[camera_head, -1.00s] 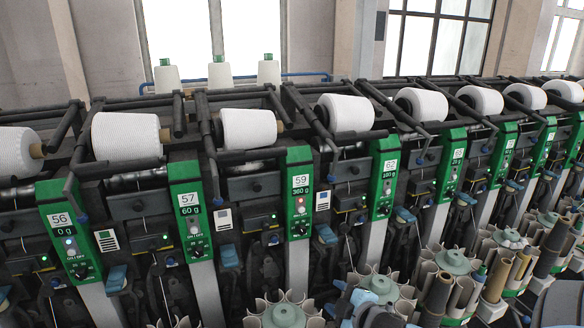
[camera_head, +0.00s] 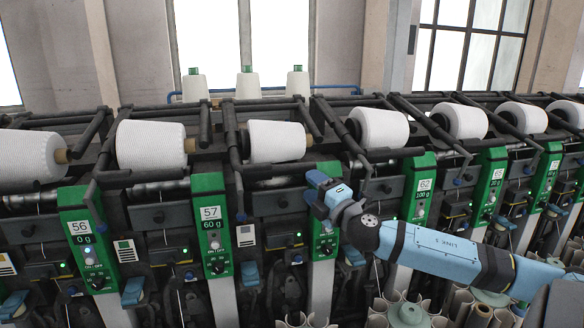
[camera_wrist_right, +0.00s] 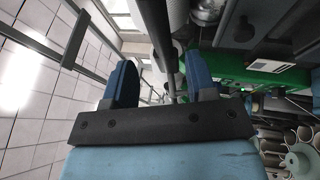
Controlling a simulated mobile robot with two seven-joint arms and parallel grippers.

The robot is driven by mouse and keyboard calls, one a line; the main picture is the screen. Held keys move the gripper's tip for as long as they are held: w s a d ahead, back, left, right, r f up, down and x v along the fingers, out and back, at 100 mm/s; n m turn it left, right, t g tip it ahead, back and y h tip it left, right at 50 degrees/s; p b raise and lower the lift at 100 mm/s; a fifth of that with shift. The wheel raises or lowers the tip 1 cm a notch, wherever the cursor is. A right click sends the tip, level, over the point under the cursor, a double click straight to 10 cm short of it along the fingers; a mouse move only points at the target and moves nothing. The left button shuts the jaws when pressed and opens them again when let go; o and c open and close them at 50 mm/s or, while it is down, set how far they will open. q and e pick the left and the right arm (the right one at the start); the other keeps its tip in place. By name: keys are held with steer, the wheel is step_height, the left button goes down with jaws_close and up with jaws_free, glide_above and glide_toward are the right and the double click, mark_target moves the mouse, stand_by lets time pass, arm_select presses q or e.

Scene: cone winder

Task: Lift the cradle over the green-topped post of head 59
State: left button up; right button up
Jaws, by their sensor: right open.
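The green-topped post of head 59 (camera_head: 326,243) stands right of post 57 in the head view; my right gripper and wrist hide its number label. A dark cradle arm (camera_head: 346,147) bends down just right of this post's top, beside a white yarn cone (camera_head: 379,128). My right gripper (camera_head: 318,187) is in front of the post's upper part. In the right wrist view its two blue fingers (camera_wrist_right: 163,84) stand apart. A dark bar (camera_wrist_right: 153,30) shows in the gap between them; I cannot tell whether it touches either finger. Green housing (camera_wrist_right: 262,72) is to their right.
Post 57 (camera_head: 211,232) and post 56 (camera_head: 88,240) stand to the left, post 62 (camera_head: 418,200) to the right. Dark cradle arms and white cones line the machine's top. Round holders with tubes (camera_head: 405,312) are below my right arm.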

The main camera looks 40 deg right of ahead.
mark_target(296, 171)
steer(key=p+x, duration=0.2)
steer(key=x, duration=0.5)
steer(key=shift+r, duration=0.2)
steer(key=shift+x, duration=0.75)
steer(key=shift+f, duration=0.2)
jaws_close()
